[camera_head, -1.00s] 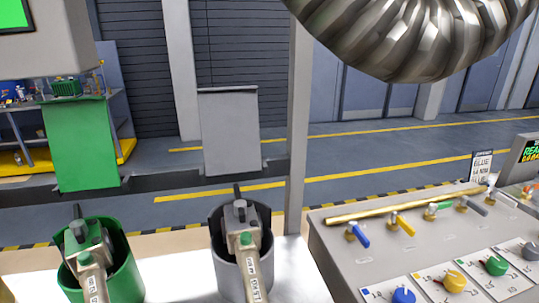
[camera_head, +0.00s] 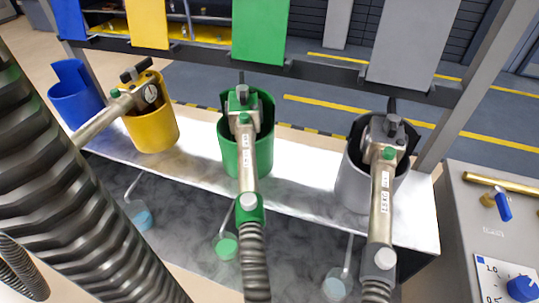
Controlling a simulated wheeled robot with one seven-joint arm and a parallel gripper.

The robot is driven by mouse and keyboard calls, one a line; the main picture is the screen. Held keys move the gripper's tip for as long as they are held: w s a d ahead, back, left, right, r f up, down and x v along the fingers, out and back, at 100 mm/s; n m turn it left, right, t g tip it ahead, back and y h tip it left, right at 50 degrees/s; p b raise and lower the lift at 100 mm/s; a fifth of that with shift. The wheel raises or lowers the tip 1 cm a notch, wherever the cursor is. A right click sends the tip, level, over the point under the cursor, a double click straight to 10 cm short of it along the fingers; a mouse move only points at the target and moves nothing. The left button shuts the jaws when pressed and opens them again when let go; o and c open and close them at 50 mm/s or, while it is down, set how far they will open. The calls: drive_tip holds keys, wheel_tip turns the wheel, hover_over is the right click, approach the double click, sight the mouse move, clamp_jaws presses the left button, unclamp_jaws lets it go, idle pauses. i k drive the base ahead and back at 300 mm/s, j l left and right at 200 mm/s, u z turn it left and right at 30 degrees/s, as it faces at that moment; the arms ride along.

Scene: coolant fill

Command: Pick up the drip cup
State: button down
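No object here is clearly marked as the drip cup. Three small clear cups with thin upright handles are low in front of the bench: one with blue liquid (camera_head: 141,219) at the left, one with green liquid (camera_head: 226,247) in the middle, and one with pale liquid (camera_head: 335,286) at the bottom right. Larger round holders stand on the bench: blue (camera_head: 75,104), yellow (camera_head: 153,128), green (camera_head: 232,150) and grey (camera_head: 353,185). The blue holder shows no nozzle; the other three hold nozzles. My gripper is out of view.
A thick ribbed hose (camera_head: 75,190) crosses the near left and hides part of the bench. Ribbed hoses hang from the green nozzle (camera_head: 245,150) and grey nozzle (camera_head: 381,190). A valve panel (camera_head: 465,215) stands at the right. The pale bench top (camera_head: 300,190) is bare between holders.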

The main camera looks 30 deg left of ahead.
sight(227, 250)
drive_tip(key=u, duration=1.2)
drive_tip(key=i+j+z, duration=0.15)
drive_tip(key=j, duration=0.25)
drive_tip(key=i+j+z, duration=0.15)
drive_tip(key=i+j, duration=0.2)
drive_tip(key=i+j+z, duration=0.15)
drive_tip(key=j, duration=0.35)
drive_tip(key=j+z, duration=0.1)
drive_tip(key=j, duration=0.3)
drive_tip(key=k+j+z, duration=0.1)
drive_tip(key=j, duration=0.25)
drive_tip(key=k+j+z, duration=0.15)
drive_tip(key=j, duration=0.25)
drive_tip(key=k+j+z, duration=0.1)
drive_tip(key=j, duration=0.25)
